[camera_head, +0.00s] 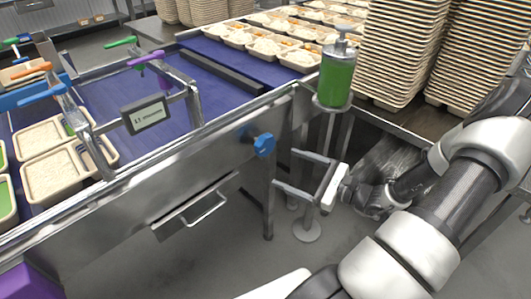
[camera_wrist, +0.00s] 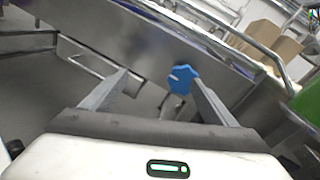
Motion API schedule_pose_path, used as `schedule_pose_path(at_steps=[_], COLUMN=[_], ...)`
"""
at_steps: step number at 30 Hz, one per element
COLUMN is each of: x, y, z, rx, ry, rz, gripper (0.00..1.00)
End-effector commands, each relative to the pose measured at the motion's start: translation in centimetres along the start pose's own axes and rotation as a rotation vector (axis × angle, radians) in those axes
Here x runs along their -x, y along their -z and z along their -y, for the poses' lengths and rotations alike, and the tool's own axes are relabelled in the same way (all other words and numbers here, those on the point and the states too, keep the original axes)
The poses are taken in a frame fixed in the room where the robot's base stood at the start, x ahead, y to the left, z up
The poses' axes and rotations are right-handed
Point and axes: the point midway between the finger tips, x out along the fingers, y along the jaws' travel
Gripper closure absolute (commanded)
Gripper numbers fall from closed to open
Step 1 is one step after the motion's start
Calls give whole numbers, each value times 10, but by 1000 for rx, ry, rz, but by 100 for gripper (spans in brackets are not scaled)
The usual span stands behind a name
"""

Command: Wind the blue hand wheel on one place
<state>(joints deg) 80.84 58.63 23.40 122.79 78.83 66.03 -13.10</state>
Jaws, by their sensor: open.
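The blue hand wheel (camera_head: 264,144) sticks out from the side of the steel conveyor frame (camera_head: 215,150), below the belt. It also shows in the wrist view (camera_wrist: 181,76), ahead of my gripper and close to the line of the right finger. My gripper (camera_head: 285,170) is in front of the frame, to the right of and a little below the wheel. Its two fingers are spread wide with nothing between them, as the wrist view (camera_wrist: 160,88) also shows. The gripper and the wheel are apart.
A steel drawer handle (camera_head: 205,208) juts from the frame left of the wheel. A green bottle (camera_head: 337,75) stands in a holder at the right. Tall stacks of trays (camera_head: 398,50) stand behind it. A blue belt (camera_head: 190,80) carries filled trays. Floor in front is clear.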

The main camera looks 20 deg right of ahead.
Motion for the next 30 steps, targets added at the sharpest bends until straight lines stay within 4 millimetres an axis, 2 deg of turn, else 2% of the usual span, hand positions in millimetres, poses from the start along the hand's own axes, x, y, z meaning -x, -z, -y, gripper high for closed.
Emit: schedule_pose_path(at_steps=[1,3,6,10,14,24,30], x=[10,20,25,16,-6,-80,-117], y=[21,34,42,42,42,42,41], z=[9,19,26,30,34,49,58], rx=[-48,-90,-117,-120,-119,-117,-119], ry=[85,161,215,223,219,217,218], rz=[11,22,29,29,30,30,29], gripper=[20,20,20,20,20,20,20])
